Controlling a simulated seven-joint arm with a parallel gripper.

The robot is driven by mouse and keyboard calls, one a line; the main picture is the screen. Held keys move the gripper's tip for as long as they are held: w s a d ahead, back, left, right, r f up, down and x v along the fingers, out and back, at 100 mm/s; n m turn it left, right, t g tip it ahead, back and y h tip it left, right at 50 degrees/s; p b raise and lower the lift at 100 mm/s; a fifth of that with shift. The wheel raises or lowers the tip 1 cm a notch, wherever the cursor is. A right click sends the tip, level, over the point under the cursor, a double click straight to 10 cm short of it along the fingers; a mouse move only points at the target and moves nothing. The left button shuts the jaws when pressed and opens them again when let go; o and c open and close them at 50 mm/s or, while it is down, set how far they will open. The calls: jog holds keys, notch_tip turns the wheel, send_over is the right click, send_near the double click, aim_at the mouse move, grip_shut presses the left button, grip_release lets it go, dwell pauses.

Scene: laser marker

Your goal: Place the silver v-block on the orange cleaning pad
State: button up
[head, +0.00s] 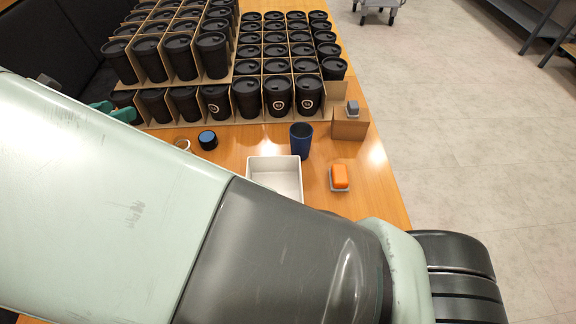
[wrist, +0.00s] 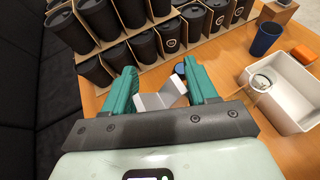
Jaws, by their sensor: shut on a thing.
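The silver v-block (wrist: 160,98) is between the two teal fingers of my gripper (wrist: 160,70) in the wrist view. The gripper is shut on it. In the head view only the teal fingertips (head: 112,109) show at the left, beside the cup boxes; my arm hides the rest and the block is not made out there. The orange cleaning pad (head: 340,176) sits on a small pale base on the wooden table, right of the white tray. It also shows at the right edge of the wrist view (wrist: 303,54), well away from my gripper.
The white tray (head: 274,172) and a dark blue cup (head: 301,140) stand left of the pad. A cardboard box (head: 350,129) with a grey block (head: 352,108) is behind it. A dark jar (head: 208,140) stands farther left. Black lidded cups (head: 278,94) fill cardboard dividers behind.

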jog(key=w+d+r+m+h, duration=0.1)
jog(key=w+d, duration=0.3)
jog(key=d, duration=0.4)
jog(key=w+d+m+h, duration=0.1)
jog(key=w+d, duration=0.3)
jog(key=d, duration=0.3)
jog(key=m+g+h, duration=0.2)
jog(key=m+g, duration=0.1)
send_over(344, 169)
notch_tip(344, 169, down, 12)
notch_tip(344, 169, down, 10)
jog(key=shift+f, duration=0.25)
jog(key=shift+h, duration=0.3)
